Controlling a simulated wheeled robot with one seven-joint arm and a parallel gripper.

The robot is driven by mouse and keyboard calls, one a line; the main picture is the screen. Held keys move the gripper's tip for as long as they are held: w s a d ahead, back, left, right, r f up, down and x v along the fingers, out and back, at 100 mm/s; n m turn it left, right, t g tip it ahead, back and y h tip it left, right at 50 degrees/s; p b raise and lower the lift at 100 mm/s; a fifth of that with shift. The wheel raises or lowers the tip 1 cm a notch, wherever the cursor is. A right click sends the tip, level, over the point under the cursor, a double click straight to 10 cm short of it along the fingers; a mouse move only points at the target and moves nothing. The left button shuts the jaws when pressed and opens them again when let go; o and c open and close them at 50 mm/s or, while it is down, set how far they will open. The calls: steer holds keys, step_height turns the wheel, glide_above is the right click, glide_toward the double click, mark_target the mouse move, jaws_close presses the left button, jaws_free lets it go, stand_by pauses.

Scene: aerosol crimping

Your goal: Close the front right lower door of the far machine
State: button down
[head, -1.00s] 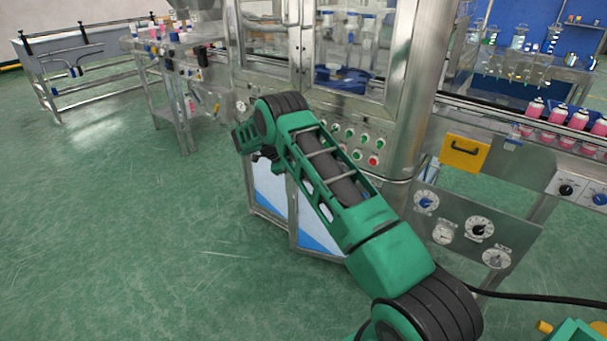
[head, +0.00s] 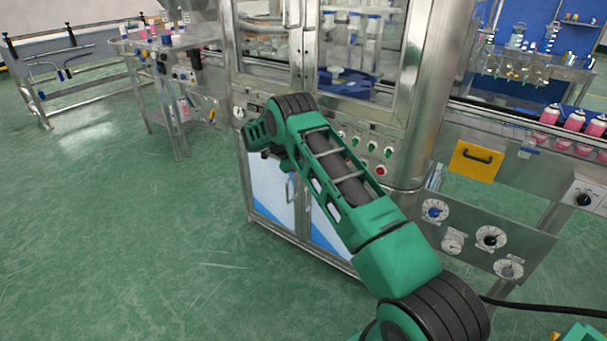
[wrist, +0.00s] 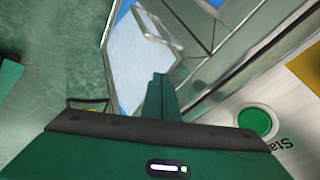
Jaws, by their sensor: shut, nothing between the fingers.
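The far machine (head: 417,110) is a tall steel cabinet with glass upper doors. Its lower front has a left door (head: 268,185) and a right door (head: 326,232), both white and blue panels in steel frames. My arm covers the upper part of the right door in the head view. It looks nearly in line with its neighbour; I cannot tell whether it is fully shut. In the wrist view a white door panel (wrist: 138,62) with a bar handle (wrist: 158,25) lies beyond my gripper (wrist: 160,78). The gripper is shut and empty. Contact with the panel is unclear.
A green start button (wrist: 257,122) is close on the right in the wrist view. Dial panels (head: 475,238) and a yellow handled plate (head: 478,160) stand right of the machine. A steel cart (head: 165,85) is at the left. The green floor at left is clear.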

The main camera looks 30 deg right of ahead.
steer(key=a+f+v, duration=0.1)
steer(key=a+v, duration=0.1)
steer(key=v, duration=1)
steer(key=shift+f, duration=0.3)
